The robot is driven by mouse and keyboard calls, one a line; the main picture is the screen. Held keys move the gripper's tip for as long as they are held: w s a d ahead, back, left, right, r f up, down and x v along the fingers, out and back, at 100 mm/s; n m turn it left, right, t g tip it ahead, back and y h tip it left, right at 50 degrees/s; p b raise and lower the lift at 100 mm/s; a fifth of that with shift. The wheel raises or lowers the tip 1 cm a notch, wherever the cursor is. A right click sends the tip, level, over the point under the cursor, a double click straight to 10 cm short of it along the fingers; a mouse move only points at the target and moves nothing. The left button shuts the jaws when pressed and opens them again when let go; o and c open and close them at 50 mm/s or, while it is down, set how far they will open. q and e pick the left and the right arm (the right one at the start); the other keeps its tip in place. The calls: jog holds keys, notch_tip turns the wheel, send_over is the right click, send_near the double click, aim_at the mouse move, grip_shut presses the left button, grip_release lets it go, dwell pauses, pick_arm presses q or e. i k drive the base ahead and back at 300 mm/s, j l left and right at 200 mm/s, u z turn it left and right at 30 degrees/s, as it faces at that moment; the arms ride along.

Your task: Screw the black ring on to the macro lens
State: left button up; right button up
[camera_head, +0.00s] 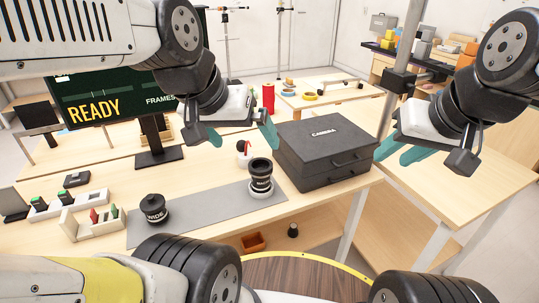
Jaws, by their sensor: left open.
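A dark lens (260,180) with a pale band stands upright on the right part of the grey mat; its lettering is too small to read. A black lens labelled WIDE (153,208) stands on the mat's left part. I cannot tell which black part is the ring. My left gripper (242,137) is open and empty, its teal fingers spread above the table, behind and above the pale-banded lens. My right gripper (399,152) hangs to the right of the black case, its teal fingers apart with nothing seen between them.
A black case labelled CAMERA (325,152) stands right of the mat (205,208). A screen reading READY (110,100) stands behind left. Small holders (92,222) lie at the left. An orange bin (252,242) and a small black object (292,230) are below the table.

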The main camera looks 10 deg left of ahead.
aim_at(262, 186)
jog(key=j+z, duration=0.15)
jog(key=j, duration=0.25)
jog(key=k+j+z, duration=0.15)
jog(key=j, duration=0.3)
jog(key=k+j+z, duration=0.15)
jog(key=j, duration=0.25)
jog(key=k+j+z, duration=0.15)
jog(key=j, duration=0.25)
jog(key=k+j+z, duration=0.15)
jog(key=j, duration=0.2)
